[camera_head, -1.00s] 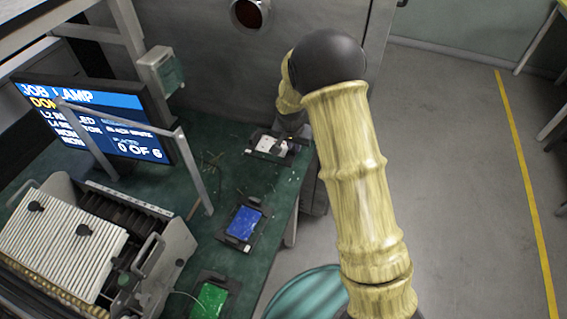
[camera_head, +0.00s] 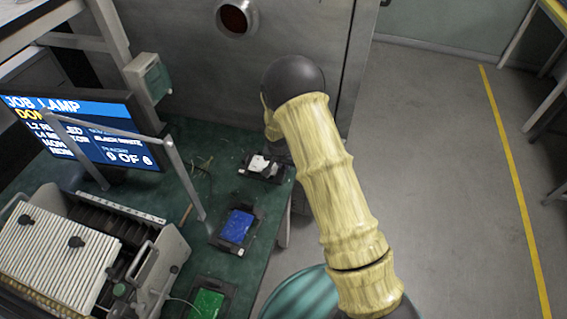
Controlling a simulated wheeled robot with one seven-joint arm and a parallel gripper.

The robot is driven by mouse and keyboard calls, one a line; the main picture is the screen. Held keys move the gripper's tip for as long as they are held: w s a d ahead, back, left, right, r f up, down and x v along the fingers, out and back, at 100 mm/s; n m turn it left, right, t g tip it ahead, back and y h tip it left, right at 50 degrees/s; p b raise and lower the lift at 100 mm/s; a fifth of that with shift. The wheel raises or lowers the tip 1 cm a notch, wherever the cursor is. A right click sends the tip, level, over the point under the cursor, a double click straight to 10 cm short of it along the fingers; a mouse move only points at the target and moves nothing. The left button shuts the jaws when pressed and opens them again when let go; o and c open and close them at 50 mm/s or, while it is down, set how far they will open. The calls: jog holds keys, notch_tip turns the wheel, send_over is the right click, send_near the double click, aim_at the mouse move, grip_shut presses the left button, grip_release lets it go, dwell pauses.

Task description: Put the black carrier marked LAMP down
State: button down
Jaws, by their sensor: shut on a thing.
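A black carrier with a white piece (camera_head: 252,171) on it is at the far right end of the green bench. Any marking on it is too small to read. My gripper (camera_head: 277,157) is at its right rear side, mostly hidden behind my yellow arm, and is shut on it. The fingertips are not clear. I cannot tell whether the carrier touches the bench top or hangs just above it.
A black carrier with a blue plate (camera_head: 237,226) and one with a green plate (camera_head: 206,304) lie nearer on the bench (camera_head: 180,165). A screen (camera_head: 85,128) reads "JOB LAMP". A ribbed machine (camera_head: 50,250) stands left. Floor (camera_head: 430,180) is clear at right.

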jog(key=shift+r, duration=0.1)
jog(key=c, duration=1.5)
grip_release()
jog(key=shift+o, duration=0.2)
jog(key=b+v, duration=0.1)
jog(key=v, duration=1.1)
jog(key=shift+s, duration=0.1)
